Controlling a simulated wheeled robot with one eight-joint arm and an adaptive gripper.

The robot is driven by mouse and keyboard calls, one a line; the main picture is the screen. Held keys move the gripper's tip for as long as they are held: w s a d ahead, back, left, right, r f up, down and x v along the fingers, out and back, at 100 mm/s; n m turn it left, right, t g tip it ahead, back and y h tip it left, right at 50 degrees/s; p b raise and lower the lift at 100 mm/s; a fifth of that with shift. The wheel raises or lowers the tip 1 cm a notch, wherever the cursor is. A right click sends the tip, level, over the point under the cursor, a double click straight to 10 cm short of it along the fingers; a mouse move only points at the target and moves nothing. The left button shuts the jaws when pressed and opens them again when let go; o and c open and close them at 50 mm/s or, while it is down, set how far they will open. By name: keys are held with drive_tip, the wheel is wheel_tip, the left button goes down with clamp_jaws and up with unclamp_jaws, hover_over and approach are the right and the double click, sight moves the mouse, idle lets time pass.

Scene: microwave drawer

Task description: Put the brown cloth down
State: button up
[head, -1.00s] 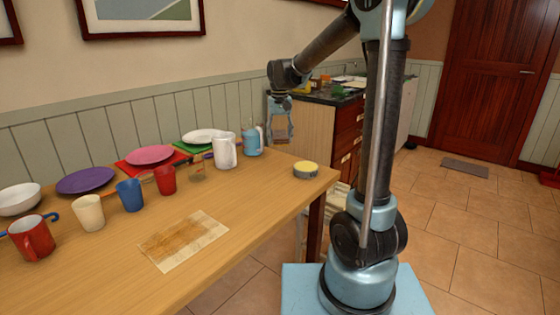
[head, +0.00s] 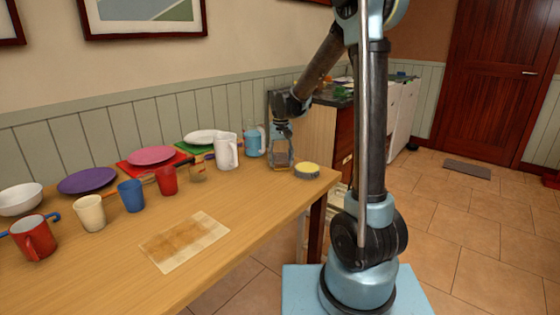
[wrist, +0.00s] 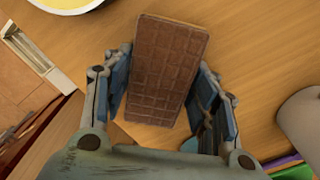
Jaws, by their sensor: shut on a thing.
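The brown cloth (wrist: 165,70) is a flat brown rectangle with a grid pattern, seen in the wrist view between the two fingers of my gripper (wrist: 164,82). My gripper is shut on it. In the head view my gripper (head: 281,160) points down over the far right end of the wooden table (head: 120,265), between the white pitcher and the round yellow-topped tin. The cloth is hard to make out there. I cannot tell whether it touches the tabletop.
The yellow-topped tin (head: 306,170) is just right of my gripper, near the table edge. The white pitcher (head: 226,152) and a blue container (head: 252,142) stand to the left. A stained beige sheet (head: 184,241) lies front centre. Several cups and plates line the back.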

drive_tip(key=shift+o, duration=0.2)
drive_tip(key=shift+f, duration=0.2)
drive_tip(key=shift+s+f, duration=0.2)
drive_tip(key=shift+s, duration=0.1)
drive_tip(key=shift+c, duration=1)
drive_tip(key=o, duration=1)
drive_tip(key=shift+o, duration=1.4)
drive_tip(key=shift+w+f, duration=0.55)
drive_tip(key=shift+s+r, duration=0.25)
drive_tip(key=shift+r, duration=0.1)
